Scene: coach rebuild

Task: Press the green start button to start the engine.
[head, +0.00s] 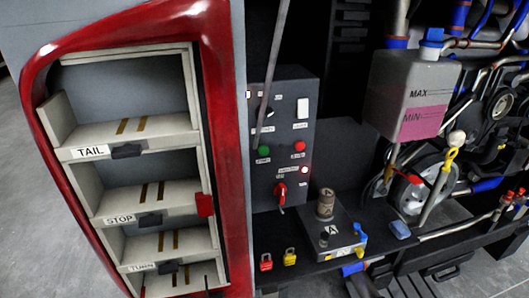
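The green start button (264,150) is on the left side of a dark grey control panel (286,88), with a small label under it. A red button (299,146) sits to its right on the same panel. Below are a small lit lamp (304,170) and a red rotary switch or handle (280,190). A thin grey rod (273,65) slants down in front of the panel and ends just above the green button; I cannot tell whether it touches anything. The green button is unobstructed. Neither of my grippers is in view.
A red-framed lamp housing (225,130) with TAIL, STOP and TURN shelves stands left. A red padlock (266,262) and yellow padlock (290,257) are on the ledge below the panel. A coolant tank (410,85) with pink liquid, pipes and belt pulleys crowd the right.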

